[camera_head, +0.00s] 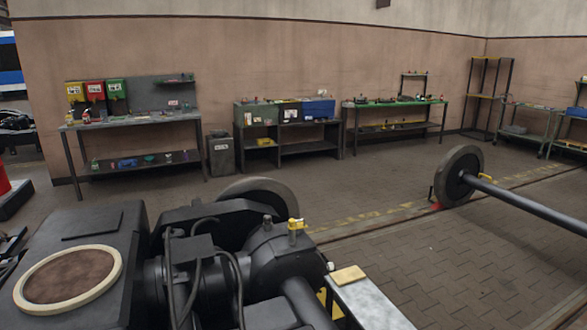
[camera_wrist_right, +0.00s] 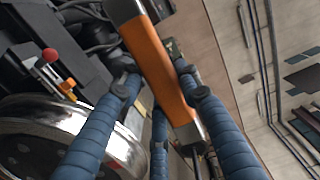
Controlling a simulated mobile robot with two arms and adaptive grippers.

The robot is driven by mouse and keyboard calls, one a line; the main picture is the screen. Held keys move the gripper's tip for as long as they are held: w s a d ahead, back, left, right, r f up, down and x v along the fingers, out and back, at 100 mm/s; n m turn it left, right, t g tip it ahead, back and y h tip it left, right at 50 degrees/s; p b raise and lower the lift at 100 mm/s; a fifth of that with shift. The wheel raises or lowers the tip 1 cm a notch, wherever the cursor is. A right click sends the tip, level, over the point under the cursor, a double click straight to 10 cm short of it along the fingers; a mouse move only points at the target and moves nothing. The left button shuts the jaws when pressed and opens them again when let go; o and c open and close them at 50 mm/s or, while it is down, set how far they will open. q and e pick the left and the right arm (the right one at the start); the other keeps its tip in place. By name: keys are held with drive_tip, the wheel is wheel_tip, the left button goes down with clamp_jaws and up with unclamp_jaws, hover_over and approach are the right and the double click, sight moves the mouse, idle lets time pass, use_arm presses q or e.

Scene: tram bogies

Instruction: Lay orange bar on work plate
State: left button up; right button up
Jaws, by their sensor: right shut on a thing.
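An orange bar (camera_wrist_right: 166,72) with dark metal ends crosses the right wrist view at a slant. My right gripper (camera_wrist_right: 158,88), with blue ribbed fingers, is shut on the bar around its middle. The bar hides part of the fingertips. In the head view a flat grey metal plate (camera_head: 372,304), which may be the work plate, juts out at the bottom beside the bogie. A small tan block (camera_head: 348,275) lies on its far end. Neither gripper nor the orange bar shows in the head view.
A dark bogie (camera_head: 200,255) with cables fills the lower left of the head view. A wheelset (camera_head: 458,177) stands on the right. Workbenches (camera_head: 135,120) line the back wall. The paved floor between is mostly clear. The wrist view shows a shiny wheel (camera_wrist_right: 62,135) close to the fingers.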

drive_tip(key=s+d+r+m+t+h, duration=0.1)
drive_tip(key=s+d+m+h, duration=0.2)
drive_tip(key=d+m+h, duration=0.2)
drive_tip(key=shift+d+r+t+h, duration=0.3)
drive_tip(key=shift+d+h, duration=0.35)
drive_tip(key=shift+h, duration=0.65)
drive_tip(key=shift+d, duration=0.1)
drive_tip(key=shift+a, duration=0.2)
drive_tip(key=shift+w+d+f, duration=0.1)
drive_tip(key=shift+d, duration=0.1)
drive_tip(key=shift+a, duration=0.1)
